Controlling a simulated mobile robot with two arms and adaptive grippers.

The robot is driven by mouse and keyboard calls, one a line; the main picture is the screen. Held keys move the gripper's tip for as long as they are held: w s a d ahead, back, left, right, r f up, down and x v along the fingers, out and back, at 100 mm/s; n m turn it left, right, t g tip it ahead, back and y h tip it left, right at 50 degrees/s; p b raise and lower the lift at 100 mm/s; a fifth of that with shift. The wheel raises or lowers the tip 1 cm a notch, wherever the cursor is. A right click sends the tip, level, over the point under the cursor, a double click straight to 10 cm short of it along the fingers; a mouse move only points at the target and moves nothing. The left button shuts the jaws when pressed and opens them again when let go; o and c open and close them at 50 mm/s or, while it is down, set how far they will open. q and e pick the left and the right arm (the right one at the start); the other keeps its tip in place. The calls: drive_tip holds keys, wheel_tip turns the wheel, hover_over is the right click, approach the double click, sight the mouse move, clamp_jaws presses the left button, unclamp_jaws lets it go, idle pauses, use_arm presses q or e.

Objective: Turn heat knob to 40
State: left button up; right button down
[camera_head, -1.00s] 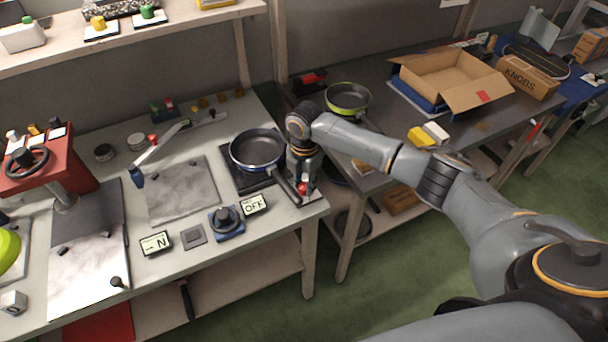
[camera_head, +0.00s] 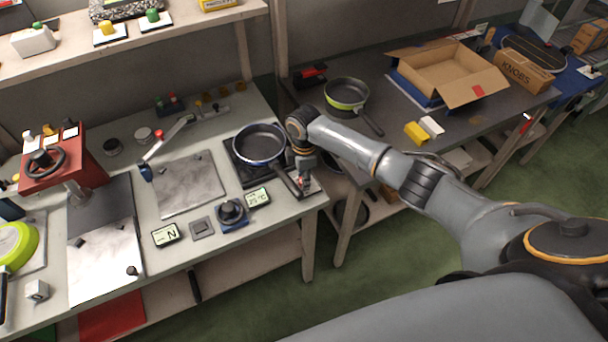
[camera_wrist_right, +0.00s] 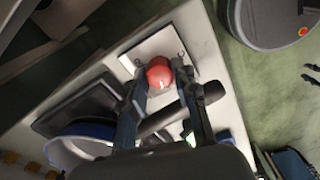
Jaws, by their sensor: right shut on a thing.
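The red heat knob (camera_wrist_right: 160,73) sits on a pale square plate (camera_wrist_right: 157,55) beside the hot plate. In the head view the knob (camera_head: 300,181) is only a small red spot under my right gripper (camera_head: 303,170). In the right wrist view the two fingers of my right gripper (camera_wrist_right: 160,80) are shut on the knob, one on each side. A small display (camera_head: 258,197) near the hot plate shows small text, possibly 25 °C, too small to read surely. My left gripper is not in view.
A blue-rimmed pan (camera_head: 260,143) stands on the black hot plate (camera_head: 232,165), its handle reaching close to my right gripper. A black knob on a blue base (camera_head: 232,222) and an "N" display (camera_head: 165,234) are nearby. A green pan (camera_head: 346,95) stands on the table behind.

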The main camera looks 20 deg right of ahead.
idle(0.4)
drive_tip(key=c, duration=1.3)
unclamp_jaws()
wheel_tip(320, 180, up, 12)
drive_tip(key=shift+s+f, duration=0.1)
